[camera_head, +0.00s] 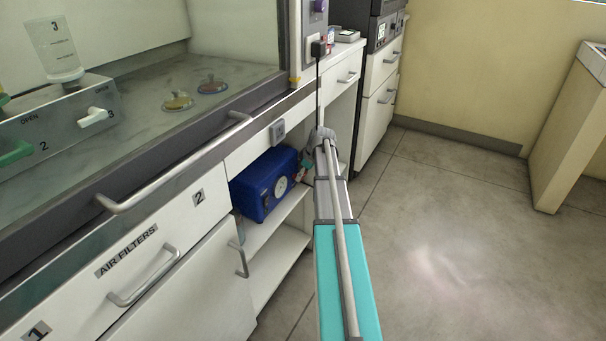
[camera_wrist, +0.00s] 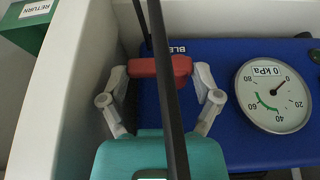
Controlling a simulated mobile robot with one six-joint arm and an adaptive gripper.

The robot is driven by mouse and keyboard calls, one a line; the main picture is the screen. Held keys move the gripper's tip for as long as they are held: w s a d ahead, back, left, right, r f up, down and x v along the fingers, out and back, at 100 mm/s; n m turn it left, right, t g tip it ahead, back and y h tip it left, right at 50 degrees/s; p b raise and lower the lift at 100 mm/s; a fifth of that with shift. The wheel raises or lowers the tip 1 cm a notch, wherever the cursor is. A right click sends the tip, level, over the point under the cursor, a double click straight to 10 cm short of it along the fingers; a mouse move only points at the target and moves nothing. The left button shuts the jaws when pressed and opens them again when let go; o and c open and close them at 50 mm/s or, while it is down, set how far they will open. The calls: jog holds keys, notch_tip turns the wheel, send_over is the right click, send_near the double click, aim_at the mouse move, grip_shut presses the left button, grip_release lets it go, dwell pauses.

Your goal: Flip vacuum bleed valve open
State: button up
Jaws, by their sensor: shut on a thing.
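The vacuum bleed valve has a red handle (camera_wrist: 160,68) on the blue pump box (camera_wrist: 225,110), beside a partly hidden label that starts "BLE". My gripper (camera_wrist: 160,74) is shut on the red handle, with a pale finger at each end of it. The handle lies crosswise in the wrist view, and its valve body is hidden. A round gauge (camera_wrist: 272,93) marked 0 kPa is to the right, its needle near 0. In the head view the blue pump box (camera_head: 265,184) sits on the shelf under the bench, and my arm covers part of the view beside it.
A dark cable-like strip (camera_wrist: 166,90) crosses the wrist view in front of the handle. A pale wall (camera_wrist: 75,85) and a green box labelled RETURN (camera_wrist: 30,25) stand at left. The floor (camera_head: 450,230) at right is clear.

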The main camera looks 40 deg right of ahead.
jog(key=shift+d, duration=0.1)
jog(key=o, duration=0.9)
